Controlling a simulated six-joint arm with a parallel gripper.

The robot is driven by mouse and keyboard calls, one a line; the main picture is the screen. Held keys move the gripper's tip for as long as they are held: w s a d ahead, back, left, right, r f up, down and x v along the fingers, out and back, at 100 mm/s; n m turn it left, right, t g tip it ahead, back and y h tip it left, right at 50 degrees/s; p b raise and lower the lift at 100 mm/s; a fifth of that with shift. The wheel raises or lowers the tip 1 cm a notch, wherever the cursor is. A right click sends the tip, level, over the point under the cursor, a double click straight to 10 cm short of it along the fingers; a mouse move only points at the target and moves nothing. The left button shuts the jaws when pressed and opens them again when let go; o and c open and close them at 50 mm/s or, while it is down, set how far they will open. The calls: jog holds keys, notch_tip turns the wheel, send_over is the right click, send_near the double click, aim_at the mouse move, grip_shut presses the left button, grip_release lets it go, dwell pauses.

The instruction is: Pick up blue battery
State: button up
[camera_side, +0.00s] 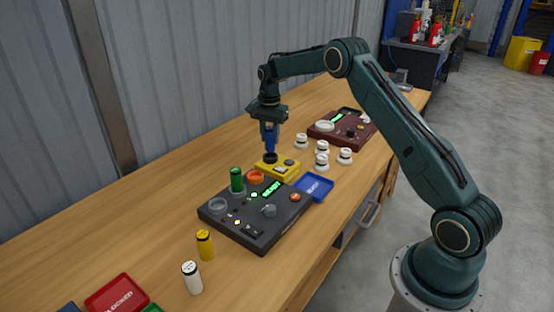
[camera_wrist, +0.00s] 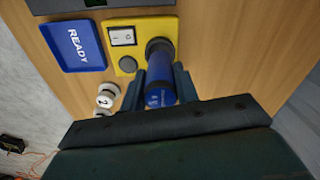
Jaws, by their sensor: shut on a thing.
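The blue battery (camera_side: 270,142) stands upright at the black round socket of the yellow box (camera_side: 287,172). My gripper (camera_side: 269,127) comes down from above and is shut on the battery's upper part. In the wrist view the blue battery (camera_wrist: 161,92) lies between the two dark fingers of my gripper (camera_wrist: 160,86). Its far end meets the black ring on the yellow box (camera_wrist: 126,70). I cannot tell how deep it sits in the ring.
A dark panel (camera_side: 250,238) with a green battery (camera_side: 237,180) stands in front. A blue READY tray (camera_side: 314,187) is beside it. Several white cylinders (camera_side: 322,160) stand right of the yellow box. Yellow (camera_side: 205,245) and white (camera_side: 192,278) batteries stand in the foreground.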

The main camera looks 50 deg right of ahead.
notch_tip(320, 180, up, 16)
jog(key=shift+r, duration=0.15)
dwell(0.3)
jog(key=shift+s+d, duration=0.1)
jog(key=shift+s, duration=0.05)
dwell(0.5)
